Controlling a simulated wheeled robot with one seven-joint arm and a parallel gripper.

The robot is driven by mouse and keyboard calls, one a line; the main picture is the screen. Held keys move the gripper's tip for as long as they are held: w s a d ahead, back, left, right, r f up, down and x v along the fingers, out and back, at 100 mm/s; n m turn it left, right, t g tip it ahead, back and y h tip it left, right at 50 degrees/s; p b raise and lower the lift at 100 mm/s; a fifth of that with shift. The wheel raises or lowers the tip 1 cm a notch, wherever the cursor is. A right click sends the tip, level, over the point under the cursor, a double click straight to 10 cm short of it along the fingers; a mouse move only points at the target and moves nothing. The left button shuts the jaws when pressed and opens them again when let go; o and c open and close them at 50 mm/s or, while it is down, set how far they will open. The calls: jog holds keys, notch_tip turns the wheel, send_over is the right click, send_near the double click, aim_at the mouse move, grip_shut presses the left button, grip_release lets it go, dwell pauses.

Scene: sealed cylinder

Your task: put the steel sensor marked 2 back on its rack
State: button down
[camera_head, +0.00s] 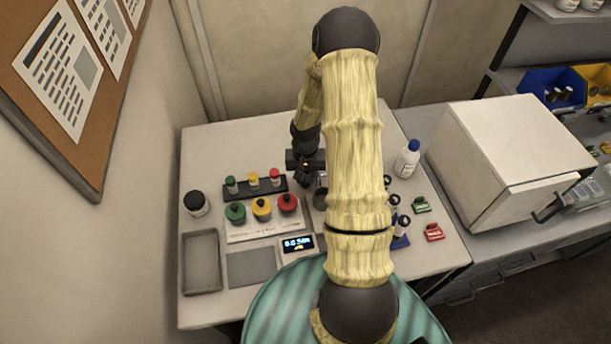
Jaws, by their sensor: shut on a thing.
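My gripper (306,164) is over the middle of the table, behind my yellow-sleeved arm. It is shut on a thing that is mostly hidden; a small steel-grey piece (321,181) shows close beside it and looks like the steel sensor. I cannot read a 2 on it. A dark round-topped object (320,199) stands just below it in the picture, partly behind the arm.
Green, yellow and red knobs (262,207) sit on a panel, with small capped vials (253,180) behind. A display (298,244), grey tray (202,262), dark-lidded jar (196,203), blue-capped bottle (407,158), red block (434,232) and green block (421,204) surround. A white box (505,150) stands right.

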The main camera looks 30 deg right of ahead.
jog(key=shift+r, duration=0.15)
notch_tip(320, 180, up, 10)
jog(key=shift+f+b, duration=0.15)
jog(key=shift+b, duration=0.75)
jog(key=shift+w+f, duration=0.1)
